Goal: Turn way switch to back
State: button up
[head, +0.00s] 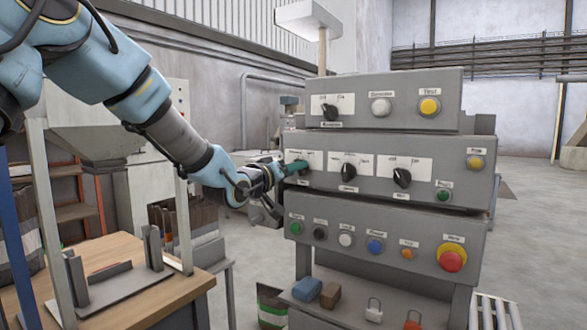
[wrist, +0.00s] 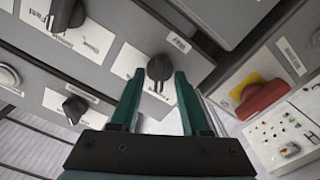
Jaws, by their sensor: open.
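My gripper (head: 296,166) is at the left end of the middle panel of the control cabinet, in front of a switch plate (head: 317,160) whose knob it mostly hides. In the wrist view my gripper (wrist: 157,82) is open, with its two teal fingers apart. A black rotary knob (wrist: 159,68) shows between the fingertips, with gaps on both sides.
The same panel carries two more black knobs, a middle one (head: 349,172) and a right one (head: 402,178). Buttons and a red mushroom button (head: 452,259) sit on the panel below. A wooden bench (head: 165,300) stands at left. A red handle (wrist: 262,97) shows in the wrist view.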

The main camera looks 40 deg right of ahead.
jog(key=shift+c, duration=0.3)
grip_shut()
dwell(0.3)
